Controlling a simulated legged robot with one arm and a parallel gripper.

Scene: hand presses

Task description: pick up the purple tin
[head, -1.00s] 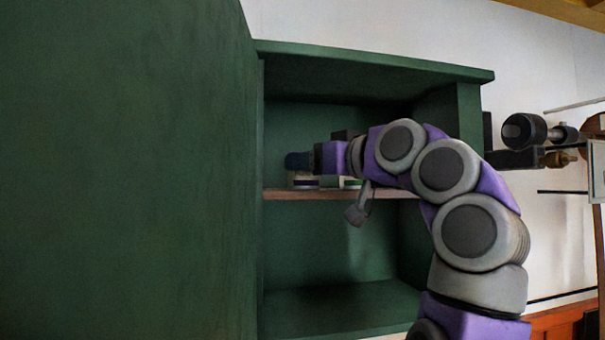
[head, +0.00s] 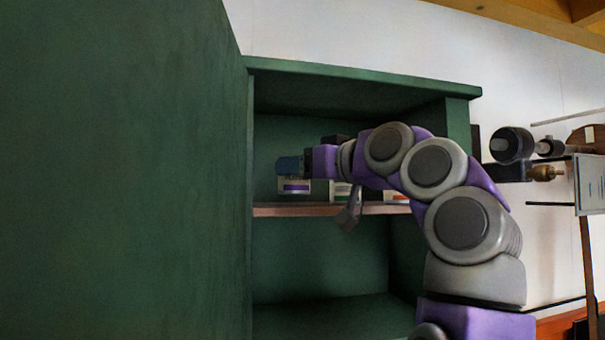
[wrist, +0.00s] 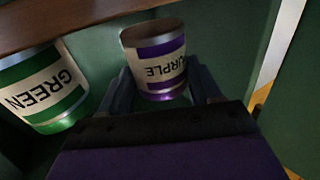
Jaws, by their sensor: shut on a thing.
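The purple tin (wrist: 153,58), with a white label and purple bands, sits between the two dark fingers of my gripper (wrist: 162,80) in the wrist view. My gripper is shut on it. In the head view the purple tin (head: 296,186) hangs under my gripper (head: 290,166), its base a little above the wooden shelf (head: 300,210) of the green cabinet. Part of the tin's top is hidden by the gripper there.
The green tin (wrist: 42,88) stands close beside the purple one; it also shows in the head view (head: 340,192). A tin with an orange-red label (head: 397,197) is farther right. The cabinet's green door (head: 120,170) fills the left.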

